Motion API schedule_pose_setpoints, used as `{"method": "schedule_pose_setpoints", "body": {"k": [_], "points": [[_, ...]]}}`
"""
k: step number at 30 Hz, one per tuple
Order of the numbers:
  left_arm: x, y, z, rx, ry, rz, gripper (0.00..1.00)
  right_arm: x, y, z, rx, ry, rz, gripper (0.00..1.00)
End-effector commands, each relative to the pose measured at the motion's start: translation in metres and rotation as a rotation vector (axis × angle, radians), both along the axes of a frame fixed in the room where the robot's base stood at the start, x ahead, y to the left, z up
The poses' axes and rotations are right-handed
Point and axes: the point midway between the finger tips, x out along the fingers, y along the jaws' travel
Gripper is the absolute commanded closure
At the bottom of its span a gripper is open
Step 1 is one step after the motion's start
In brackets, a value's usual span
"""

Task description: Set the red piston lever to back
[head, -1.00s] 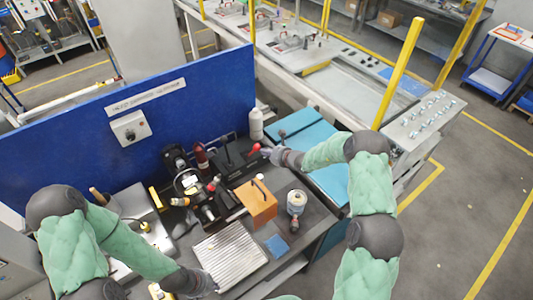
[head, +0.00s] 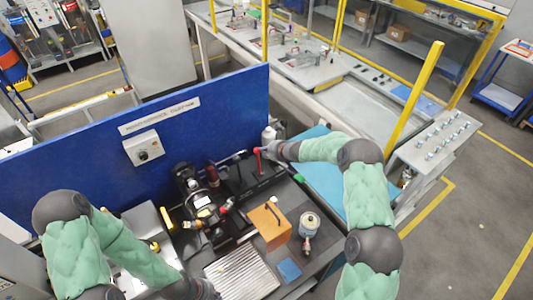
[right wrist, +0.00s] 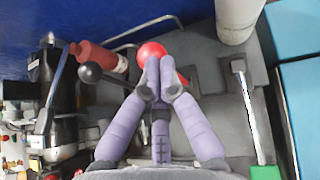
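The red piston lever (head: 258,163) stands on the dark bench close to the blue panel, its stem rising to a knob. Its round red knob (right wrist: 151,50) shows in the right wrist view just beyond my fingertips, with more red at the right of them. My right gripper (head: 270,152) is at the lever's top; in the right wrist view its fingers (right wrist: 160,78) come together and partly cover the lever. I cannot tell whether they clasp it. My left gripper (head: 207,291) is low over the ribbed metal plate's left edge, its fingers unclear.
A black-knobbed lever (right wrist: 90,72) and a red cylinder (right wrist: 102,58) lie left of the red knob. A white bottle (head: 268,136) stands behind. The blue panel (head: 210,112) bounds the back.

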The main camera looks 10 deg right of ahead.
Motion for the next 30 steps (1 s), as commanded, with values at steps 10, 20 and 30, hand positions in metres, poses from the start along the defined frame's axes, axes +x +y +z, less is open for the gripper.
{"method": "schedule_pose_setpoints", "body": {"k": [10,20,30], "points": [[0.000,0.000,0.002,0.000,0.001,0.000,1.00,0.007,0.003,0.001,0.000,-0.001,0.001,1.00],[0.000,0.000,0.002,0.000,0.000,0.000,1.00,0.007,0.003,0.001,0.000,-0.001,0.001,1.00],[0.000,0.000,0.006,0.000,0.000,0.000,1.00,-0.002,-0.012,0.013,0.000,-0.002,0.005,1.00]]}}
